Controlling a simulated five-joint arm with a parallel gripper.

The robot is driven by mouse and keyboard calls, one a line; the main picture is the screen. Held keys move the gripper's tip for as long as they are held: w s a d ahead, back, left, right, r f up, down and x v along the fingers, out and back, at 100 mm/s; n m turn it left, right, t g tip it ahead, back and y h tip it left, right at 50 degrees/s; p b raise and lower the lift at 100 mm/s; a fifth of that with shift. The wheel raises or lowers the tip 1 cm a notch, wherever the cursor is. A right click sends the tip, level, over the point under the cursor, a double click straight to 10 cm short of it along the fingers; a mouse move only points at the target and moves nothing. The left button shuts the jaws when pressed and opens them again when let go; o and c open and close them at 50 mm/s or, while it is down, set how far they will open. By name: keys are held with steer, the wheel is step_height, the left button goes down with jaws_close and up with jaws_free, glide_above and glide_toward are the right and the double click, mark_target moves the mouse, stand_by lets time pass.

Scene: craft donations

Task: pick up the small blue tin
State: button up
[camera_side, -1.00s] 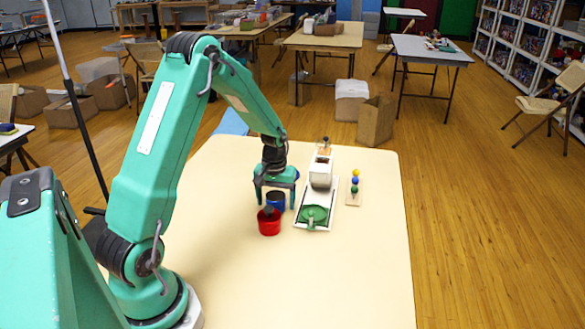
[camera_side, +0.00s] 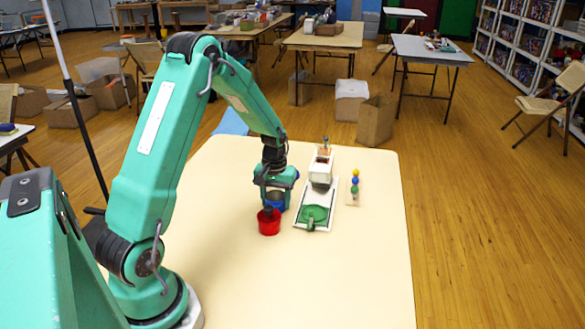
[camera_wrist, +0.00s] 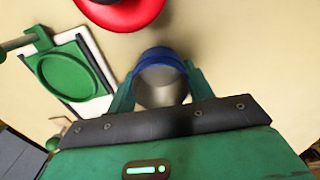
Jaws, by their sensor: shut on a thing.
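The small blue tin (camera_side: 276,201) stands on the cream table just behind the red tin. I cannot see any gap under the tin.
A red tin (camera_side: 269,224) with something dark in it is close in front of the blue tin. The front of the table (camera_side: 310,285) is clear.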

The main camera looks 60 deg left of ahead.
steer(key=shift+r, duration=0.1)
steer(key=shift+r, duration=0.8)
step_height(320, 180, up, 2)
steer(key=shift+r, duration=0.25)
steer(key=d+r, duration=0.6)
steer(key=d, duration=0.5)
steer(key=shift+s+d+r, duration=0.35)
steer(key=shift+w, duration=0.15)
steer(key=w+a+f, duration=0.2)
steer(key=w, duration=0.5)
steer(key=shift+f, duration=0.15)
steer(key=shift+f, duration=0.15)
steer(key=shift+f, duration=2.7)
